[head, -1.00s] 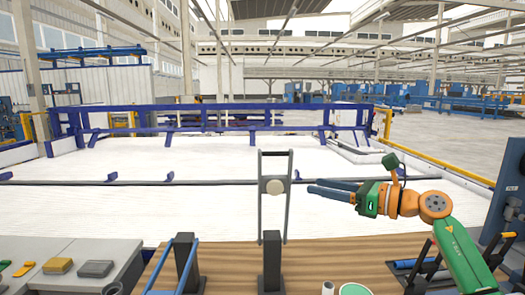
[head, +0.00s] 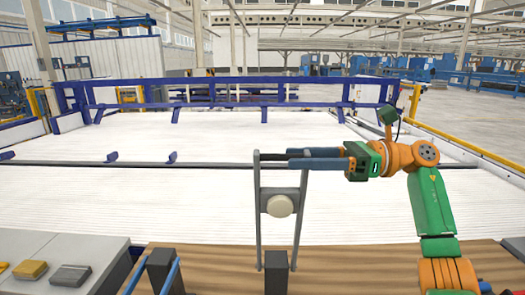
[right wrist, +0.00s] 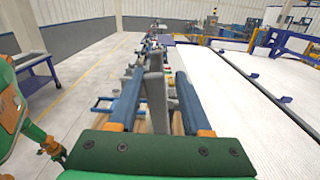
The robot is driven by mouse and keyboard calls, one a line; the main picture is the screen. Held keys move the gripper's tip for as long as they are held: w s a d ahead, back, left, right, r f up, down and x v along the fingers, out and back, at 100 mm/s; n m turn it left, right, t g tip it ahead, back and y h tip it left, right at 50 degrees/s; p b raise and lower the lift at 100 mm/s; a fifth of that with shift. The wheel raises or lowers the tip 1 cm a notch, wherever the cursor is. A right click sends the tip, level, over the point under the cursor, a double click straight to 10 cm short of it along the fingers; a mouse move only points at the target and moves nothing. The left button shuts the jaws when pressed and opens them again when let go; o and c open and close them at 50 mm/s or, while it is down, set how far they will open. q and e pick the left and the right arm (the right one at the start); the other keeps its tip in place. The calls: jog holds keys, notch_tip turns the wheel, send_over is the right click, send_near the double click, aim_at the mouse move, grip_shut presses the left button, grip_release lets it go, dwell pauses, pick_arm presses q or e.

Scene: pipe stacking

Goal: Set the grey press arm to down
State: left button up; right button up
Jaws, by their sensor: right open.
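The grey press arm (head: 265,193) is a tall, narrow frame with a round cream knob (head: 280,205) in its middle. My left gripper is not in view.
Another dark post (head: 160,271) with a blue bar (head: 172,277) stands left on the wooden table (head: 215,258). Yellow (head: 30,270) and grey blocks (head: 70,276) lie on the grey surface at the far left. Beyond is a wide white bed (head: 200,215) with blue rails.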

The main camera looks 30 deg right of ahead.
aim_at(260, 158)
jog(key=x, duration=0.2)
jog(key=p+x, duration=0.1)
jog(key=x, duration=0.1)
jog(key=p+x, duration=0.1)
jog(key=x, duration=0.1)
jog(key=shift+s+a+r, duration=0.25)
jog(key=shift+a, duration=0.2)
jog(key=shift+w+f, duration=0.1)
jog(key=shift+w, duration=0.1)
jog(key=shift+d+f, duration=0.1)
jog(key=shift+d, duration=0.05)
jog(key=shift+s, duration=0.1)
grip_shut()
dwell(0.3)
